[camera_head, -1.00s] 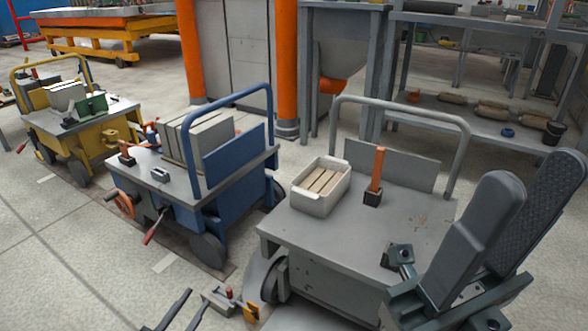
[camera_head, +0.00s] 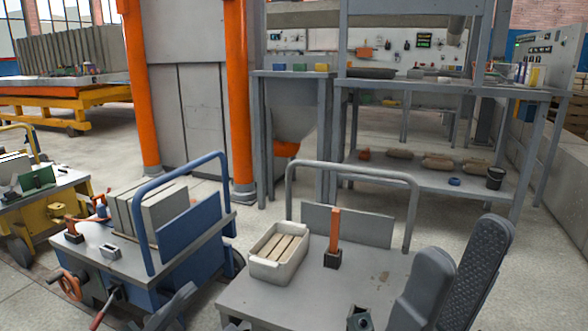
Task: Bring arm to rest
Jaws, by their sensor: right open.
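My right gripper (camera_head: 464,245) is at the lower right, with its two dark grey padded fingers pointing up. The fingers are apart and nothing shows between them, so it is open and empty. It stands in front of the right part of the grey cart (camera_head: 265,297) in the picture. The rest of the right arm is cut off by the bottom edge.
On the grey cart are a pale bin (camera_head: 262,268) with blocks and an orange-handled tool (camera_head: 334,232). A blue cart (camera_head: 190,247) with grey slabs (camera_head: 165,208) stands left of it. Behind are orange posts (camera_head: 236,100) and a grey shelf rack (camera_head: 420,182).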

